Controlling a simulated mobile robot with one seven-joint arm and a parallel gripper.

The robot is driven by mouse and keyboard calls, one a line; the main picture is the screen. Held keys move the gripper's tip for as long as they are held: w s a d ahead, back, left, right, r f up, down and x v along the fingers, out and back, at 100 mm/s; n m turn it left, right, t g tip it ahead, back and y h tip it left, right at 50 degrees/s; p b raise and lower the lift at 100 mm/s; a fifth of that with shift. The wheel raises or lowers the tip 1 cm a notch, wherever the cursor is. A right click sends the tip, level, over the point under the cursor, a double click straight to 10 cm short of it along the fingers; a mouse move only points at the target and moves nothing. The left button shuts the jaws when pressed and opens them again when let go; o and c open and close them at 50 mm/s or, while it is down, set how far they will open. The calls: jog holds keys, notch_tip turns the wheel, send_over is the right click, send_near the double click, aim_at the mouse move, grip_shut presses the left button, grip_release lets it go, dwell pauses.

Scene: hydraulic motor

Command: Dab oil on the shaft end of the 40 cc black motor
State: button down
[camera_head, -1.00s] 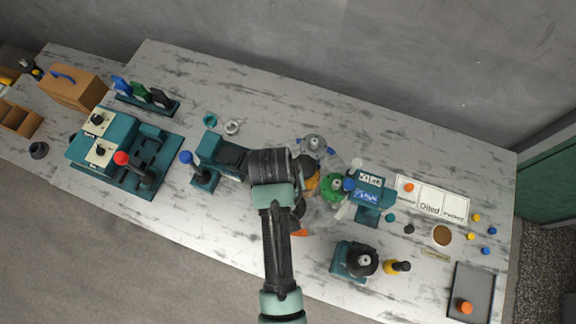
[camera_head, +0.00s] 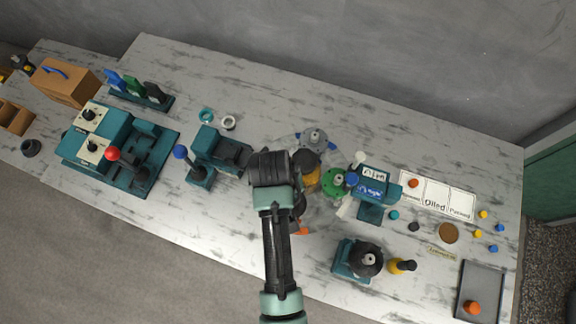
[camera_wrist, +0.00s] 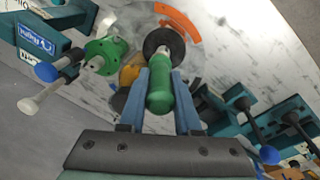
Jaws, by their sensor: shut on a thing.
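My gripper (camera_wrist: 160,95) is shut on a green cylinder with a pale tip (camera_wrist: 159,92), which looks like a dabber. In the wrist view the tip overlaps a black disc-shaped motor (camera_wrist: 163,37); I cannot tell whether they touch. In the head view my arm covers the gripper and most of this motor. A green motor (camera_head: 333,183) sits beside it, also at left in the wrist view (camera_wrist: 105,54). A grey motor (camera_head: 315,137) stands behind. Another black motor (camera_head: 367,256), shaft up, sits on a teal stand at the front. I cannot read any size marking.
A teal labelled unit (camera_head: 374,185) with levers stands right of the motors. A white card (camera_head: 437,197) reads "Oiled" in its middle. A yellow black-capped bottle (camera_head: 399,266) stands near a dark tray (camera_head: 480,292). Teal lever fixtures (camera_head: 118,150) stand left.

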jog(key=shift+f+b, duration=0.3)
jog(key=shift+f, duration=0.3)
dwell(0.7)
jog(key=shift+s+f, duration=0.1)
dwell(1.4)
jog(key=shift+p, duration=0.3)
notch_tip(320, 180, up, 5)
jog(key=p, duration=0.4)
jog(key=shift+r, duration=1.1)
jog(key=shift+f, duration=0.1)
